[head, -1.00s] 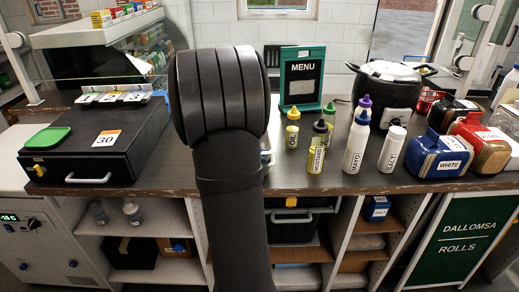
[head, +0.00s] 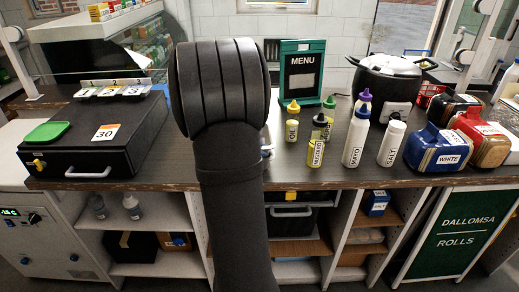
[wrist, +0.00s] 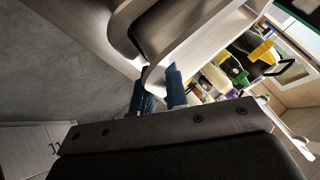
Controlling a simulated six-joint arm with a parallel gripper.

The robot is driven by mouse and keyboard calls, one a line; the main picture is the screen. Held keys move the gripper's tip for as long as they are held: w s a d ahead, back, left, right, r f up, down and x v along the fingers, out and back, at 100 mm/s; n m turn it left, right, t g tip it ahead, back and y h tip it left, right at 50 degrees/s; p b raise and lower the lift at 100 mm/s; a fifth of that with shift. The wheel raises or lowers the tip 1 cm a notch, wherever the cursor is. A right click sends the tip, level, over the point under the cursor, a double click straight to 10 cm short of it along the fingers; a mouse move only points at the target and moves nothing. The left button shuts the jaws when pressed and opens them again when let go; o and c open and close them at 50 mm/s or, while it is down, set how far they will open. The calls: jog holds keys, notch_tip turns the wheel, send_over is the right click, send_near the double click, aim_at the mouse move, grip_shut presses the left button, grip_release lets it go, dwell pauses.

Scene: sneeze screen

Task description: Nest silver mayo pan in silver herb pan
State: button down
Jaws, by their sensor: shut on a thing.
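My gripper (wrist: 160,95) shows in the wrist view as two blue fingertips with a pale metal edge between them. It is shut on that edge, which looks like the wall of a silver pan (wrist: 201,49) with a dark inside. No label on it can be read, so I cannot tell which pan it is. In the head view my own dark arm covers the gripper and most of what is behind it. I cannot make out two separate pans.
Mustard (head: 317,147), oil (head: 292,125), mayo (head: 356,141) and salt (head: 391,145) bottles stand right of my arm. A menu stand (head: 302,73) and black pot (head: 386,84) are behind. A black box (head: 85,140) sits left. The counter front edge is clear.

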jog(key=shift+f, duration=0.4)
dwell(0.3)
jog(key=shift+r, duration=0.1)
jog(key=shift+r, duration=1.95)
jog(key=s+a+r+n+t+y, duration=0.1)
jog(key=s+r+n+t+y, duration=0.2)
jog(key=r+n+y, duration=0.3)
jog(key=shift+a+r+n+t+y, duration=0.25)
jog(key=shift+n+t+y, duration=0.45)
jog(key=shift+n, duration=1.8)
jog(key=shift+f, duration=0.1)
